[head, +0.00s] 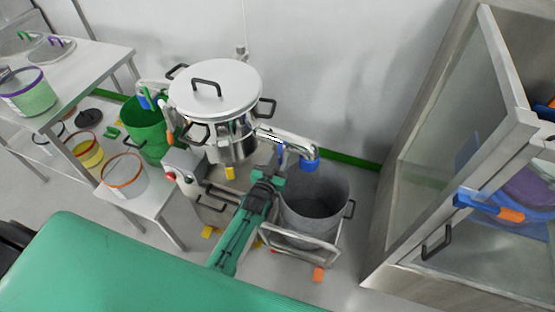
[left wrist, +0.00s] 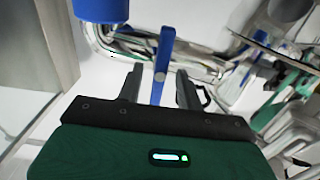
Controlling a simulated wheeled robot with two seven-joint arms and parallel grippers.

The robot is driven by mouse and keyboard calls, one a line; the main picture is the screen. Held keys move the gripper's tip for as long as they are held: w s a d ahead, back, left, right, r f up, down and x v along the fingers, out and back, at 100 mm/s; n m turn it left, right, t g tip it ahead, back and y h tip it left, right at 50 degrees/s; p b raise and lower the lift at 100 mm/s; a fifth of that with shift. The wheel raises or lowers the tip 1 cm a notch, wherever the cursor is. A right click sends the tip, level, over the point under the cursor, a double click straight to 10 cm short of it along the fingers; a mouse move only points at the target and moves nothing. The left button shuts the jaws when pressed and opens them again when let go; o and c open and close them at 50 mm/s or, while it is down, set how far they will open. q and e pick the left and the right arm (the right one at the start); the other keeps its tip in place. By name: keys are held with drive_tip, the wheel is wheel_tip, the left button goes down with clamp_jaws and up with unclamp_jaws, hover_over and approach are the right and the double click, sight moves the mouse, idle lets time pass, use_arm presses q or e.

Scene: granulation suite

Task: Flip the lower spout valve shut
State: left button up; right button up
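A round steel sifter (head: 215,95) with a handled lid stands at centre. Its right-hand steel spout (head: 288,140) ends in a blue sleeve (head: 309,164) above a grey bin. My left gripper (head: 268,177) is at the lever. In the left wrist view its fingers (left wrist: 160,74) are open, one on each side of the lever, with gaps visible. My right gripper is not in view.
The grey bin (head: 315,205) sits on a wheeled frame below the spout. A green bin (head: 145,128) stands under another spout with a blue lever (head: 147,97) at left. Tables with tubs stand left; a glass-doored cabinet (head: 455,100) stands right.

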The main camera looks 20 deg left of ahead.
use_arm(q)
drive_tip(key=shift+s, duration=0.7)
drive_tip(key=s+b, duration=0.1)
drive_tip(key=s, duration=1.1)
drive_tip(key=shift+s+a+b, duration=0.2)
drive_tip(key=shift+s+b, duration=0.05)
drive_tip(key=shift+b, duration=0.15)
